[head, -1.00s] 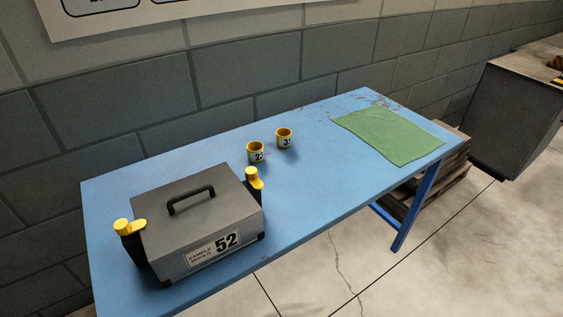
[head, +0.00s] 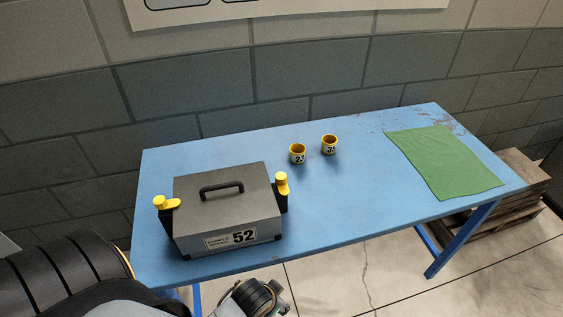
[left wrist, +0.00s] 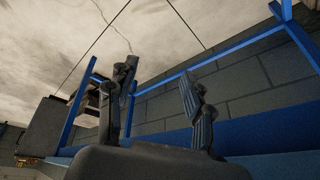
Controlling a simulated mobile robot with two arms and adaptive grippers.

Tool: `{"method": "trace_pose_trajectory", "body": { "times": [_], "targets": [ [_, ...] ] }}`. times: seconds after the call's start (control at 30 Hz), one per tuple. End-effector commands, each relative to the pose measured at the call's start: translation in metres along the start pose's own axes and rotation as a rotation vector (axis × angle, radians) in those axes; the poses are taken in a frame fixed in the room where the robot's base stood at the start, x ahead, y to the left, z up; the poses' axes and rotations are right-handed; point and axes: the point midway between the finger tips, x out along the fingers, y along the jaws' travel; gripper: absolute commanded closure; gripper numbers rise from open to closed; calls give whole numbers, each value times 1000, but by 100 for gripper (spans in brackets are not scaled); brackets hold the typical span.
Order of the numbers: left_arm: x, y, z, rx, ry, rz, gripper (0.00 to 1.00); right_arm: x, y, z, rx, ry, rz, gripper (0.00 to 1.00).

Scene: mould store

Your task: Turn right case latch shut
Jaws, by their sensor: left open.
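A grey case (head: 226,199) with a black top handle and a "52" label stands on the left part of the blue table (head: 345,195). My left arm enters at the bottom left of the head view, below the table's front edge and clear of the case. In the left wrist view my left gripper (left wrist: 158,72) is open and empty, its fingers apart.
A green cloth (head: 443,162) lies at the table's right end. A wooden pallet stack (head: 500,200) is on the floor beyond. The table right of the case is clear.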

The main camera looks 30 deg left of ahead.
Motion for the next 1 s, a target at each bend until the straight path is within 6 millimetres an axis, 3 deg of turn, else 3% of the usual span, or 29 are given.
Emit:
{"method": "trace_pose_trajectory", "body": {
  "times": [0.03,0.1,0.37,0.43,0.6,0.77,0.87,1.0],
  "targets": [
    [-26,-3,-14,-5,20,-5,49,-8,6,-3,-1,4,7,49],
    [-52,-6,-27,-11,37,-10,49,-12,13,-8,0,10,15,49],
    [-137,-17,-64,-35,114,-33,49,-26,21,-21,4,30,25,49],
    [-161,-25,-91,-52,197,-61,49,-30,21,-21,4,30,25,49],
    [-187,-43,-171,-94,487,-132,49,-30,19,-18,4,25,23,49],
    [-216,-49,-243,-96,773,-153,49,-29,13,-15,5,20,16,49],
    [-247,-46,-291,-70,984,-141,49,-29,8,-16,5,21,10,49],
    [-311,-21,-358,50,1342,-56,49,-29,5,-16,4,21,6,49]
  ]
}}
